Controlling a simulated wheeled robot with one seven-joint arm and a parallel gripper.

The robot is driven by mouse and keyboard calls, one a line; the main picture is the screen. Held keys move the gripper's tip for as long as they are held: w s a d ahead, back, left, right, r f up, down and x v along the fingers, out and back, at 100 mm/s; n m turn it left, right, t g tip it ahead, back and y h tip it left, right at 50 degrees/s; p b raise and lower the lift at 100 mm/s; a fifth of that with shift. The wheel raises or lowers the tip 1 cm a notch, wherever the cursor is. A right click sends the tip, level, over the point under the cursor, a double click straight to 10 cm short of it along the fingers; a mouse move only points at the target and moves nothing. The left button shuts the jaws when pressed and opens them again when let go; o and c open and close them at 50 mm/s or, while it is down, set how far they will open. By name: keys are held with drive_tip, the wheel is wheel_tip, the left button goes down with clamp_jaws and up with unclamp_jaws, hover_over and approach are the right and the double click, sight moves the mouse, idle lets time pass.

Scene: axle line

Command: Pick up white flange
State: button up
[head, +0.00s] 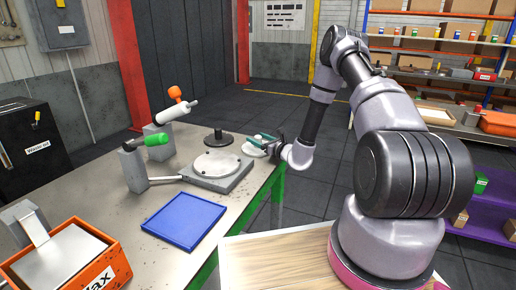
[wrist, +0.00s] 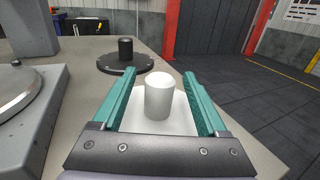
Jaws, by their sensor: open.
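The white flange has a pale upright hub on a flat base. In the wrist view the white flange (wrist: 158,97) stands on the table between the two green fingers of my gripper (wrist: 157,92), with a gap visible on each side. My gripper is open around the hub. In the head view my gripper (head: 262,140) is at the table's right edge, and the flange's white base (head: 251,150) shows just left of it, partly hidden by the fingers.
A black flange (wrist: 125,60) stands just beyond, on the grey table (head: 130,222). A grey plate fixture (head: 216,168) is to the left. A blue tray (head: 184,220) and an orange bin (head: 112,262) lie nearer.

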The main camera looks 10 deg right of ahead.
drive_tip(key=shift+c, duration=0.3)
clamp_jaws()
drive_tip(key=shift+r, duration=0.1)
idle(1.0)
